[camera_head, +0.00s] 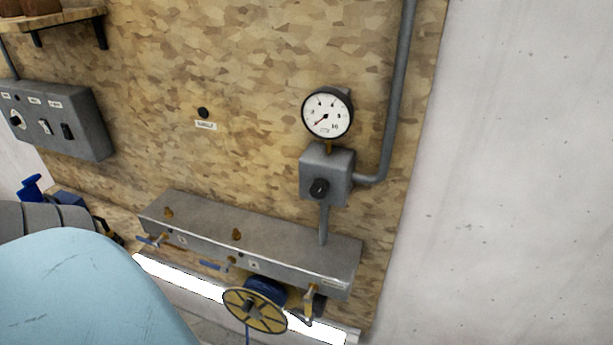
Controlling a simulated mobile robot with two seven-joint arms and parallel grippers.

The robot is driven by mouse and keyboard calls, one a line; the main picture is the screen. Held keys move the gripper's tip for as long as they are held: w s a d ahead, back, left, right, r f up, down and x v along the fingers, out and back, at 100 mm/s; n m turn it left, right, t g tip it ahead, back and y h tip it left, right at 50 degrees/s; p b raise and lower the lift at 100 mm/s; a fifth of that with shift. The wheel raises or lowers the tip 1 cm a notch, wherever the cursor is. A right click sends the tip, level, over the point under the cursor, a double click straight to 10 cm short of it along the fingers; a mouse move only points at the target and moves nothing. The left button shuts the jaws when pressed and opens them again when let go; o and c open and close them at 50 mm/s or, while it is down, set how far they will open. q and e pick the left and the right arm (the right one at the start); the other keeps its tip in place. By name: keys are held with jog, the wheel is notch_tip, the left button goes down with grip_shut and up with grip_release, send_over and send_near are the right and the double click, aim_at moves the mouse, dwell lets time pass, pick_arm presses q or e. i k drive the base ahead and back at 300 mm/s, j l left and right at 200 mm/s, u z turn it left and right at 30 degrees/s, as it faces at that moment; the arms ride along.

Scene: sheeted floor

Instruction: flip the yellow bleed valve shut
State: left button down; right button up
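A grey manifold block (290,247) is fixed along the lower part of the board. The yellow valve handle (308,301) is at its right end and points mostly downward, with a small dark fitting beside it. Two blue-handled valves, a left one (148,240) and a middle one (214,265), sit along the front of the block with their levers lying roughly sideways. Neither of my grippers can be made out in this view, and nothing is seen touching the yellow handle.
A yellow handwheel or reel (254,311) with a blue core sits just left of the yellow handle, close to it. Above are a pressure gauge (327,113) and a grey switch box (327,178) with conduit. A grey control panel (62,122) hangs at left. The right wall is bare.

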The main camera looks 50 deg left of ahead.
aim_at(308, 298)
jog(key=l+u, duration=0.35)
jog(key=l, duration=0.15)
jog(key=l+u, duration=0.35)
jog(key=l, duration=0.2)
jog(key=l+u, duration=0.3)
jog(key=l, duration=0.2)
